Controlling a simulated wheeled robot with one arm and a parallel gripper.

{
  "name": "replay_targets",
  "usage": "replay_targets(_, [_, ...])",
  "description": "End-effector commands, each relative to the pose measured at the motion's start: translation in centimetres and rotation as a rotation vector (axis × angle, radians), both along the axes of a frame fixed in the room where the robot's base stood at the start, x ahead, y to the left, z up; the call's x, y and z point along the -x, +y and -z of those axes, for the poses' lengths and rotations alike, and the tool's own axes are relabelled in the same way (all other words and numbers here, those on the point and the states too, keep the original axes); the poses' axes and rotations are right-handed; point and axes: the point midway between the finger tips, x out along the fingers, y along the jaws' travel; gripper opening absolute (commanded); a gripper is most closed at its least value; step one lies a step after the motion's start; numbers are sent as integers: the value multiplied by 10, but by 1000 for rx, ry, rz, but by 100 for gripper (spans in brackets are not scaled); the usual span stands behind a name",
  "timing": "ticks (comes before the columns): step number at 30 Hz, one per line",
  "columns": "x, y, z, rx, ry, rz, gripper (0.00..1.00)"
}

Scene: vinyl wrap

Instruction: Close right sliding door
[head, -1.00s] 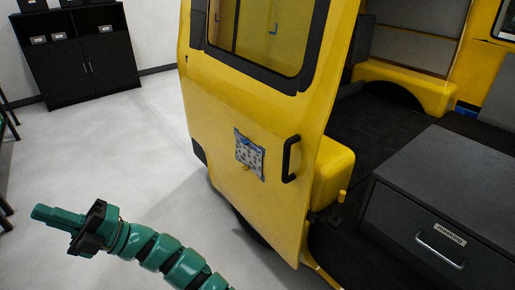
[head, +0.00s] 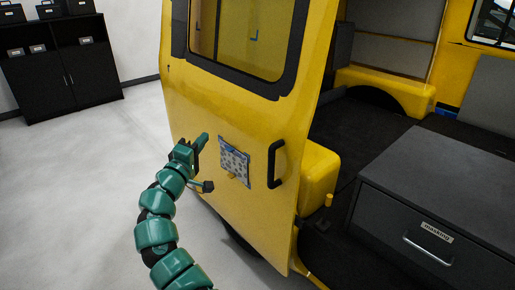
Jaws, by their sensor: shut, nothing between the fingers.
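The yellow sliding door (head: 235,115) of the van stands open in the middle of the head view, with a dark-framed window and the van's interior showing to its right. A black handle (head: 276,164) is on the door near its right edge. My gripper (head: 203,140) is shut and empty, in front of the door's lower left part. It is left of the patterned pouch on the door and well left of the handle. Whether it touches the door I cannot tell.
A patterned pouch (head: 234,161) is fixed to the door between gripper and handle. A dark drawer unit (head: 440,205) stands in the doorway at right. A black cabinet (head: 65,75) stands at the back left. The pale floor (head: 75,200) at left is clear.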

Motion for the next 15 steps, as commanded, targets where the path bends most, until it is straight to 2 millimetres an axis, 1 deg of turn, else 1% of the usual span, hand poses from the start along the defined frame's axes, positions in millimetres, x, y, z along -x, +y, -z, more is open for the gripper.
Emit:
replay_targets(1, [6, -20, 5, -5, 19, 85, 0])
replay_targets(3, [16, -44, 10, -17, 43, 189, 0])
replay_targets(6, [28, -67, 18, -36, 74, 291, 0])
replay_targets(9, [34, -78, 24, -47, 98, 343, 0])
replay_targets(11, [35, -83, 26, -49, 106, 359, 0])
replay_targets(15, [27, -90, 25, -41, 110, 359, 0])
